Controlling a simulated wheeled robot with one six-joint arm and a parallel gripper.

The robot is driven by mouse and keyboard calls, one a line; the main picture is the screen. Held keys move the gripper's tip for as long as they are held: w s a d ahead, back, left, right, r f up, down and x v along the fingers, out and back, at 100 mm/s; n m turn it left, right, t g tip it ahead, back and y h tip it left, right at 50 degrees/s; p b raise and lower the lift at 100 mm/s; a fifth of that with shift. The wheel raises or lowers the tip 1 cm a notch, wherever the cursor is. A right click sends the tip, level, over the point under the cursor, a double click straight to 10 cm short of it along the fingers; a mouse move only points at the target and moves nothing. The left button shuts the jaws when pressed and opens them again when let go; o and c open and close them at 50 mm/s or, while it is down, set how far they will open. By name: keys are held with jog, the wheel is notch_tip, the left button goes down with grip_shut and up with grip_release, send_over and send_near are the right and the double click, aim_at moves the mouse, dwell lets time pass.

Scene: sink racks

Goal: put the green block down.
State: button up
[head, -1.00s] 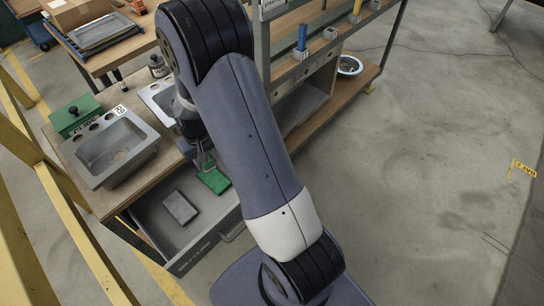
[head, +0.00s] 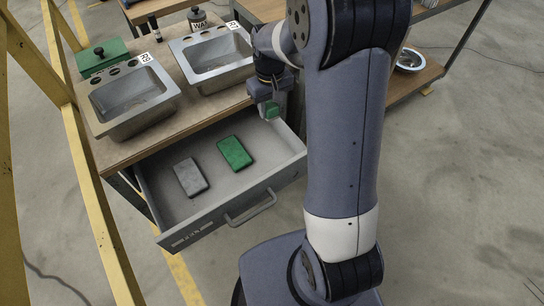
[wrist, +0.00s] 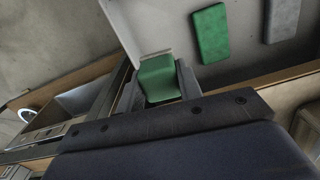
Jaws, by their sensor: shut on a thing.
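My gripper (head: 266,104) is shut on a small green block (head: 272,111), at the back right corner of the open drawer (head: 286,171). In the wrist view the held green block (wrist: 157,76) sits between the two fingers and overlaps the drawer's side wall. I cannot tell its exact height. A second, flat green block (head: 235,152) lies on the drawer floor, apart from my gripper. A grey block (head: 190,177) lies to its left. Both also show in the wrist view, the green one (wrist: 210,34) nearer my gripper than the grey one (wrist: 283,20).
The counter (head: 112,150) behind the drawer carries two metal sinks (head: 132,101) (head: 211,59), a green lidded box (head: 102,58) and a dark bottle (head: 197,18). A yellow rail (head: 88,180) runs at the left. The drawer's front floor is bare.

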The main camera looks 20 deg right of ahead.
aim_at(270, 118)
jog(key=shift+f+b, duration=0.8)
jog(key=shift+f, duration=0.1)
jog(key=shift+n, duration=0.5)
notch_tip(270, 118, down, 15)
jog(key=b, duration=0.6)
jog(key=shift+f+b, duration=0.1)
jog(key=shift+b, duration=0.2)
jog(key=shift+f, duration=0.15)
jog(key=o, duration=1)
jog(key=shift+s, duration=0.1)
jog(key=shift+c, duration=0.2)
notch_tip(270, 118, up, 12)
jog(key=shift+r+p, duration=0.2)
jog(key=shift+p, duration=0.85)
jog(key=shift+f, duration=0.1)
